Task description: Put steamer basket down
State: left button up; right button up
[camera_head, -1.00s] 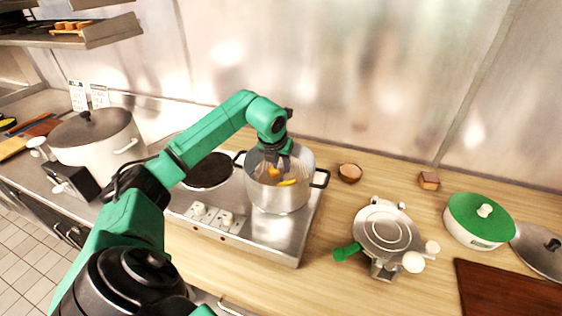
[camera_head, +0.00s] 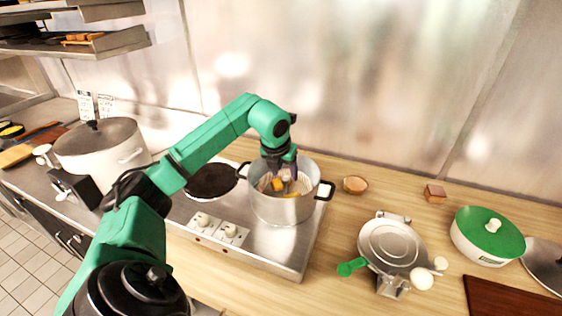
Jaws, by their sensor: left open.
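The steamer basket (camera_head: 297,182) sits inside the steel pot (camera_head: 283,210), its pale rim showing within the pot's opening. Yellow-orange pieces (camera_head: 279,185) of food lie in it. The pot stands on the right burner of the hob. My left gripper (camera_head: 283,178) points down into the pot's mouth, over the basket, with its jaws open. Its fingertips are small and partly lost against the food, so whether they touch the basket cannot be told. My right gripper is not in view.
The left burner (camera_head: 211,181) of the hob (camera_head: 270,247) is bare. A large lidded pot (camera_head: 103,150) stands at left.

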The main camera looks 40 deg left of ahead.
pick_arm(q)
jog(key=b+v, duration=0.1)
jog(key=v, duration=0.9)
